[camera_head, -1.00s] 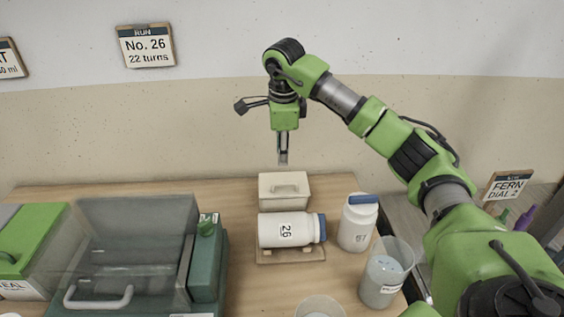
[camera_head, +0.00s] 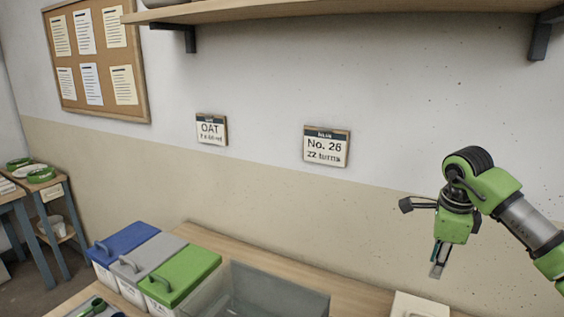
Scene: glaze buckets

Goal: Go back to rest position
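My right gripper (camera_head: 437,270) hangs at the right side of the view, pointing down above the table (camera_head: 350,290). Its fingers are seen nearly edge-on and look close together; I see nothing held between them, but their opening is unclear. A pale box (camera_head: 420,305) lies low in the view below it, cut off by the bottom edge. My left gripper is not in view.
Bins with blue (camera_head: 125,238), grey (camera_head: 150,256) and green (camera_head: 181,275) lids stand on the table beside a clear-walled container (camera_head: 270,292). A shelf (camera_head: 330,10) juts from the wall above. A side table (camera_head: 45,187) stands far left.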

